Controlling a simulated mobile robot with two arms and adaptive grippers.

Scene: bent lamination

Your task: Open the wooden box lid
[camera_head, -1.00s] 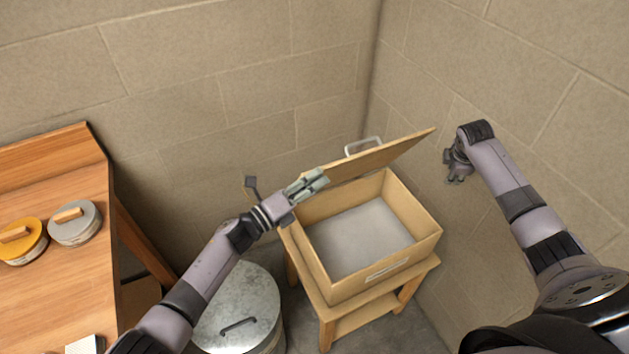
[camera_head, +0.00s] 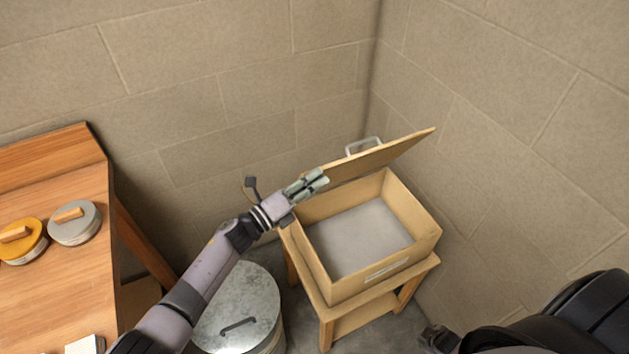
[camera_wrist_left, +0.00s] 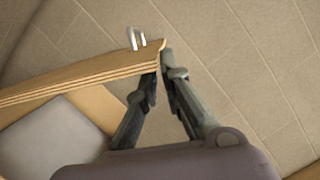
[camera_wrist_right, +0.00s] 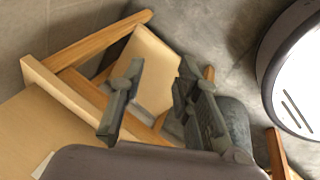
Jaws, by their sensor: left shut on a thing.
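The wooden box (camera_head: 330,283) stands on a small wooden stand in the corner. Its lid (camera_head: 392,152) is raised and tilted back, with a metal handle (camera_head: 363,144) on its outer face. The grey bottom inside shows, and nothing lies on it. My left gripper (camera_head: 320,178) is shut on the lid's left edge; the left wrist view shows the lid's corner (camera_wrist_left: 150,62) at the fingertips. My right gripper (camera_wrist_right: 156,85) is open and empty in the right wrist view, low beside the box and stand. In the head view its fingers are not clearly visible.
The stand (camera_head: 366,303) is close to both brick walls. A metal bin (camera_head: 240,300) with a handled lid stands left of it, under my left arm.

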